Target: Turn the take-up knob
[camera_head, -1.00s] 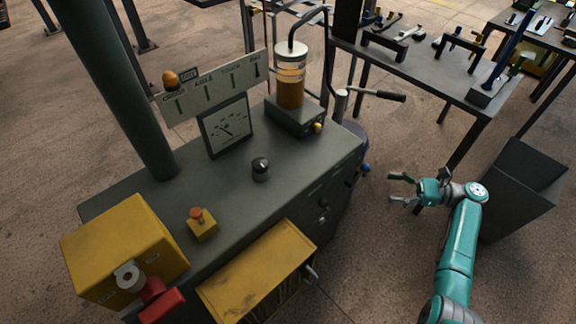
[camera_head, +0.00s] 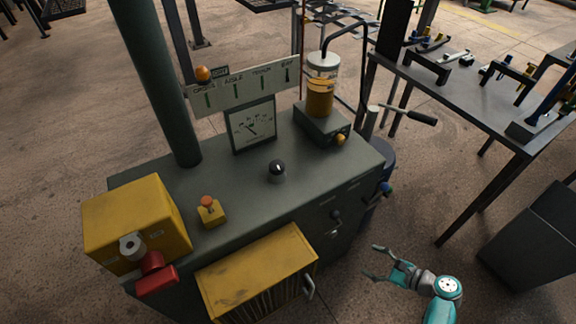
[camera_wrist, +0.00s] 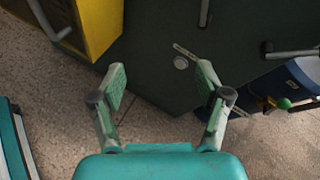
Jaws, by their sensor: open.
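A black knob with a pale mark on top (camera_head: 277,171) stands on the grey console's top (camera_head: 235,190). Smaller dark knobs (camera_head: 335,215) sit on the console's front face. I cannot read which one is labelled take-up. My gripper (camera_head: 374,263) is open and empty, in front of the console's right part and apart from it. In the wrist view my gripper (camera_wrist: 162,76) has its fingers spread, with the dark console front (camera_wrist: 150,45) beyond them. A pale round disc and a thin bar show there near the right finger.
A yellow box with a red handle (camera_head: 135,220), an orange-topped button (camera_head: 209,210), a dial gauge (camera_head: 252,128) and an amber cylinder (camera_head: 320,98) stand on the console. A yellow slatted cabinet (camera_head: 258,270) juts from its front. A tool table (camera_head: 460,85) is at right.

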